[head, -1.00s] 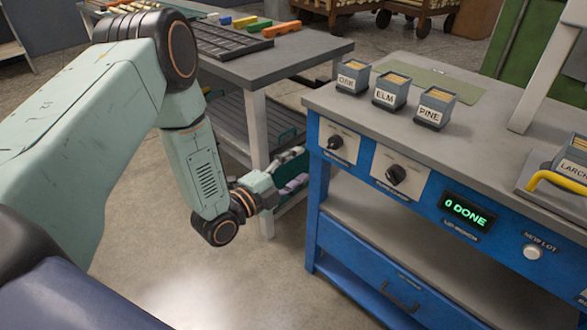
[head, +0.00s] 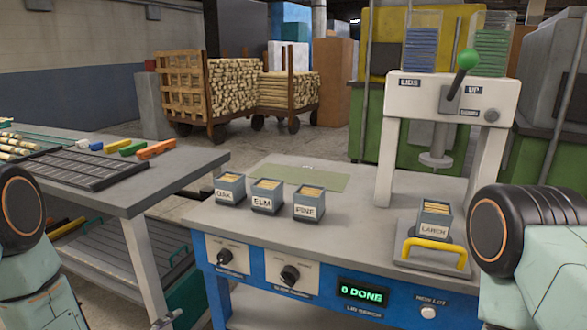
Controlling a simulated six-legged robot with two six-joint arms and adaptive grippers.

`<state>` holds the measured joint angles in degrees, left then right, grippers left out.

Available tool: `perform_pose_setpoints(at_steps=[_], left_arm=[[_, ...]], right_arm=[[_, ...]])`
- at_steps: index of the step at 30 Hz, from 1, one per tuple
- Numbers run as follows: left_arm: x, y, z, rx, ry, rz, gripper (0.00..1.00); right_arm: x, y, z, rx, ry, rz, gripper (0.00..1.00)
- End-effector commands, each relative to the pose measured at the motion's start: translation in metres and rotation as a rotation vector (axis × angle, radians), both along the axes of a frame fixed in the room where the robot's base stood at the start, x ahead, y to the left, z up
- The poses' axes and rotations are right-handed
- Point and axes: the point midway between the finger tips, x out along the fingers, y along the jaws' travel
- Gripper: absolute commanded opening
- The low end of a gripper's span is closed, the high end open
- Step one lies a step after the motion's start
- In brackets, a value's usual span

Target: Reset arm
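My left arm shows at the left edge. What looks like the tip of my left gripper (head: 165,321) just reaches the bottom edge in front of the left table; most of it is cut off, so its opening is hidden. My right arm shows at the right edge beside the blue bench, but my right gripper is out of frame. On the bench (head: 340,235) stand grey boxes labelled OAK (head: 230,189), ELM (head: 266,196) and PINE (head: 308,204). A LARCH box (head: 433,222) sits under the press (head: 450,95) on a plate with a yellow handle (head: 434,247).
The press has a green-knobbed lever (head: 466,62), raised. The bench front has two dials, a display (head: 361,293) reading "0 DONE" and a white button (head: 428,312). The left table (head: 150,190) holds a dark tray (head: 80,168) and coloured blocks. Wood carts (head: 235,90) stand behind.

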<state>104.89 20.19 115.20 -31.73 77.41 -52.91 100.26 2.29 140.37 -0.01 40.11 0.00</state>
Motion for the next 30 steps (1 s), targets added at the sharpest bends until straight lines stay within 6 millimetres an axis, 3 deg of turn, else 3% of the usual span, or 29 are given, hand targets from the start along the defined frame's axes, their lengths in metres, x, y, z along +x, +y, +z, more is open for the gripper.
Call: perform_pose_setpoints(at_steps=[5,9,15,18,21,30], left_arm=[[-0.071,-0.007,-0.065,-0.257,0.441,0.23,0.56],[-0.154,-0.013,-0.103,-0.4,0.783,0.492,0.56],[-0.272,-0.016,-0.118,-0.435,1.124,0.837,0.56],[-0.312,-0.015,-0.115,-0.389,1.212,0.915,0.56],[-0.333,-0.016,-0.112,-0.339,1.249,0.918,0.56],[-0.335,-0.018,-0.113,-0.324,1.254,0.903,0.56]], right_arm=[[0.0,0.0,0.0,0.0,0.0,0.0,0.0],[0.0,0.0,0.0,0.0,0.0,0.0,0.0],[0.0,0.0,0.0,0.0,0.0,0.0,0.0],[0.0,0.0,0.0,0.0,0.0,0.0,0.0],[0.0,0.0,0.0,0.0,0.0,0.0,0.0],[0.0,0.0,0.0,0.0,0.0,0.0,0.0]])
